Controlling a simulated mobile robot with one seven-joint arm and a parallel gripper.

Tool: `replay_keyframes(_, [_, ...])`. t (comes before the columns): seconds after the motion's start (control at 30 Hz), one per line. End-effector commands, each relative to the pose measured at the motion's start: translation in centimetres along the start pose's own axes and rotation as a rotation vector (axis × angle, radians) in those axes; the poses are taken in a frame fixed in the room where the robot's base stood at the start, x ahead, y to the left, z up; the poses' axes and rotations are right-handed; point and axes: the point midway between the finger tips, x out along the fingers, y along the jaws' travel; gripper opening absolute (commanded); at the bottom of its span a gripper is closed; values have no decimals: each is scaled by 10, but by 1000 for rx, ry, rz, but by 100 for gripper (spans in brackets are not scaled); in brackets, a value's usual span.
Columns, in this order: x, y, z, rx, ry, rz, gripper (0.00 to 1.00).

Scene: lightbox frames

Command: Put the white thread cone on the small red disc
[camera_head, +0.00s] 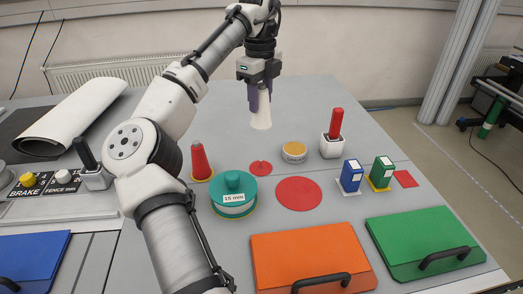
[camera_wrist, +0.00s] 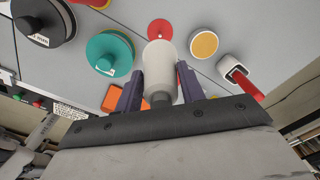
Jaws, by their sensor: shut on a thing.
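My gripper (camera_head: 259,97) is shut on the white thread cone (camera_head: 261,112) and holds it upright above the table, toward the back. In the wrist view the white cone (camera_wrist: 160,66) sits between the two purple fingers of my gripper (camera_wrist: 158,88). The small red disc (camera_head: 260,168) lies flat on the table, nearer the front than the cone, between the red cone and the yellow-topped round tin. In the wrist view the small red disc (camera_wrist: 160,29) shows just beyond the cone's wide end, partly covered by it.
Around the small disc stand a red cone (camera_head: 200,161), a teal round container (camera_head: 233,194), a yellow-topped tin (camera_head: 294,152) and a white holder with a red handle (camera_head: 332,146). A larger red disc (camera_head: 299,193) lies in front. Blue (camera_head: 351,176) and green (camera_head: 381,173) boxes stand right.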

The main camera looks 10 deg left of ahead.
Motion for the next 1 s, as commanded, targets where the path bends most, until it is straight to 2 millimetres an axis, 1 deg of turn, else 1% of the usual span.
replay_keyframes(0.03, [16, 0, -1, 3, 6, 0, 14])
replay_keyframes(0.2, [58, 1, 0, 0, 4, 0, 14])
replay_keyframes(0.4, [93, 1, 0, -1, -1, 0, 14])
replay_keyframes(0.57, [106, 0, 0, -2, -1, -1, 14])
replay_keyframes(0.8, [140, 1, 0, -1, -1, 0, 14])
replay_keyframes(0.9, [146, 0, 0, -1, -1, -2, 14])
replay_keyframes(1.0, [147, 0, 0, -1, -1, -3, 14])
